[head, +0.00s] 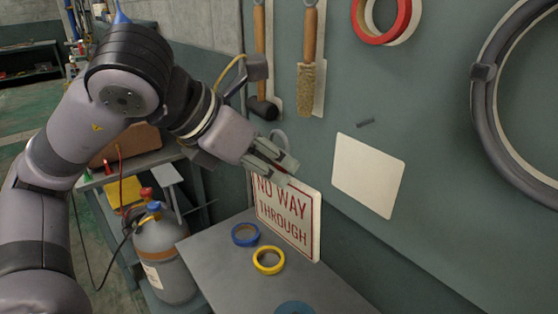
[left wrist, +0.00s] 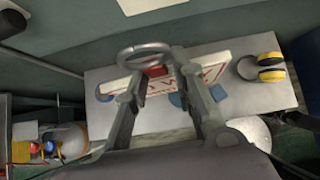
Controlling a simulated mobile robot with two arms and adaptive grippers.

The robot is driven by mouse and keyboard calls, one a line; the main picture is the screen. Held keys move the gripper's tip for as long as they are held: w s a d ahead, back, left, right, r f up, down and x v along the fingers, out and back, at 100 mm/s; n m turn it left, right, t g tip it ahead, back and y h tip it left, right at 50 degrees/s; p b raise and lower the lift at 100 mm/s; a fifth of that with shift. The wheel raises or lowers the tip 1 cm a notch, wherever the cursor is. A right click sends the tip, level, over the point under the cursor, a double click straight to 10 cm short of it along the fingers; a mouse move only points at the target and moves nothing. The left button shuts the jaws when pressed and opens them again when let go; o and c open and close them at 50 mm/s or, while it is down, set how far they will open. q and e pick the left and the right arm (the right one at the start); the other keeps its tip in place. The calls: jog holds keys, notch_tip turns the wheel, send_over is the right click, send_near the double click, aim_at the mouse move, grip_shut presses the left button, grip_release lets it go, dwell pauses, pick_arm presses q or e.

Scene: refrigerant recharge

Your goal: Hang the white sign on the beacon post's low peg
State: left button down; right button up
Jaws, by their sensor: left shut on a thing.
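The white sign (head: 300,222) has red "NO WAY THROUGH" lettering and a red border. It hangs nearly upright below my left gripper (head: 283,160), close to the wall and above the grey bench. My left gripper is shut on the sign at its top, by the grey ring. In the left wrist view, the sign (left wrist: 212,58) lies beyond the fingers (left wrist: 160,88), with the grey ring (left wrist: 145,48) by the fingertips. The fingers hide part of the sign. I cannot make out the beacon post or its low peg in either view. My right gripper is out of view.
The grey bench (head: 225,275) bears blue tape (head: 245,244) and yellow tape (head: 268,273). A grey cylinder (head: 165,260) stands left of it. On the wall are a small peg (head: 365,122), a pale blank panel (head: 368,175), hanging tools and a dark hoop (head: 482,110). Yellow earmuffs (left wrist: 270,75) lie on the bench.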

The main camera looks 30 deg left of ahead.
pick_arm(q)
jog(key=s+a+b, duration=0.2)
jog(key=s, duration=0.5)
jog(key=shift+a+b, duration=0.2)
jog(key=shift+b, duration=0.1)
dwell(0.3)
jog(key=shift+w, duration=0.2)
